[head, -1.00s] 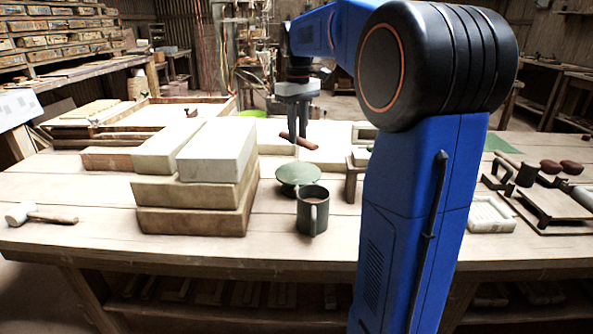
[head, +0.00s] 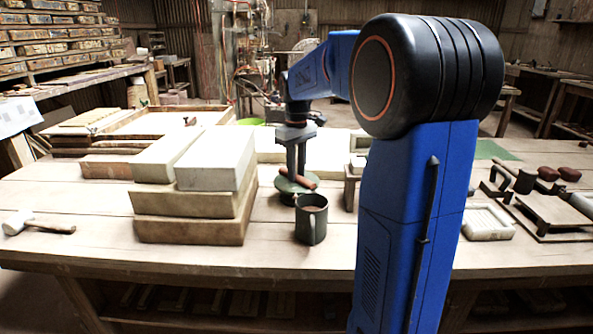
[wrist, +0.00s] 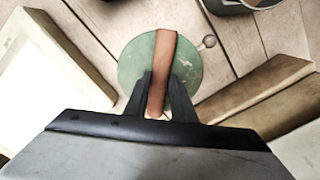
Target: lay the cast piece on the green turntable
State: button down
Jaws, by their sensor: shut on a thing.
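My gripper (head: 297,172) is shut on the cast piece (head: 300,180), a reddish-brown bar. In the wrist view the cast piece (wrist: 162,72) runs lengthwise between the dark fingers of my gripper (wrist: 161,92). The green turntable (head: 287,197), a round disc, is right below, partly hidden by the piece and the gripper. In the wrist view the green turntable (wrist: 132,65) lies behind the piece, with a small round knob at its edge. I cannot tell whether the piece touches the disc.
A dark mug (head: 312,220) stands close in front of the turntable. Stacked pale blocks (head: 192,215) rise to its left. A small wooden stand (head: 351,188) is to its right. A mallet (head: 38,224) lies at the far left. The front table edge is clear.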

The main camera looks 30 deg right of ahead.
aim_at(297, 175)
jog(key=shift+f, duration=0.1)
jog(key=c, duration=1.5)
grip_release()
notch_tip(297, 175, up, 12)
jog(key=shift+r, duration=0.1)
